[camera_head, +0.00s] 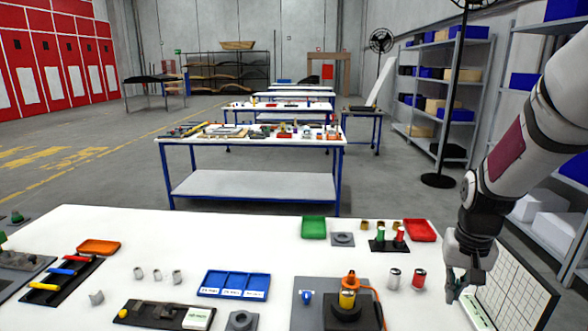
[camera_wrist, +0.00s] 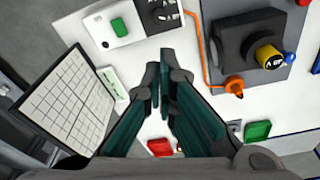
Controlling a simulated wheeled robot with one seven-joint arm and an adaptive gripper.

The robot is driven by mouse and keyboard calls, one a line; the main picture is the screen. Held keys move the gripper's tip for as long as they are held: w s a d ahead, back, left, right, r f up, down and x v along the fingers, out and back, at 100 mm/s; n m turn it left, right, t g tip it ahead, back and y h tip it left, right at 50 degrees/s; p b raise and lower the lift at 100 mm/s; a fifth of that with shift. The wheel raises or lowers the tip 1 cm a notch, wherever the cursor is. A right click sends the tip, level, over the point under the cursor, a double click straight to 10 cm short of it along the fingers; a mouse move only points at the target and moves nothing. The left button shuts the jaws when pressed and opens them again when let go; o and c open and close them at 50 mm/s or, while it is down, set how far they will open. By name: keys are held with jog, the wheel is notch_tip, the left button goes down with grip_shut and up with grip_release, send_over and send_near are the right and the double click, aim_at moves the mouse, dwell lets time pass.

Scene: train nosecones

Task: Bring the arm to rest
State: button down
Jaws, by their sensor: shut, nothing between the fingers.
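My gripper (camera_head: 458,290) is at the right end of the white table (camera_head: 150,225), in front of the gridded board (camera_head: 515,285). In the wrist view my gripper (camera_wrist: 165,75) has its dark green fingers together with nothing between them. The fingers point down over the table top. My arm reaches in from the upper right of the head view. I cannot tell exactly how high the fingertips are above the table.
Left of my gripper are small cylinders (camera_head: 419,279) and a grey fixture with a yellow-and-black part (camera_head: 348,298) and an orange cable. Behind are a red tray (camera_head: 419,231) and a green tray (camera_head: 314,227). Shelves stand at right.

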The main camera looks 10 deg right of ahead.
jog(key=s+a+r+n+t, duration=0.2)
jog(key=s+a+r+n, duration=0.15)
jog(key=a+r, duration=0.9)
jog(key=s+a+r+n+t+y+b, duration=0.1)
jog(key=s+a+r+n+t, duration=0.1)
jog(key=s+a, duration=0.7)
jog(key=shift+r+n, duration=0.35)
jog(key=shift+d, duration=0.15)
jog(key=w+d+f+n+g+b, duration=0.1)
jog(key=w+d+f+n, duration=0.25)
jog(key=d, duration=0.35)
jog(key=w+d+f+n+g+h, duration=0.1)
jog(key=w+d+f+n+g, duration=0.2)
jog(key=d, duration=0.4)
jog(key=w+d+f+n+b, duration=0.1)
jog(key=w+d+f+n, duration=0.3)
jog(key=w+d+f, duration=0.15)
jog(key=s+d+f+n+g+y+b, duration=0.1)
jog(key=d+f+n, duration=0.4)
jog(key=d+f, duration=0.3)
jog(key=d, duration=0.3)
jog(key=shift+s+f, duration=0.2)
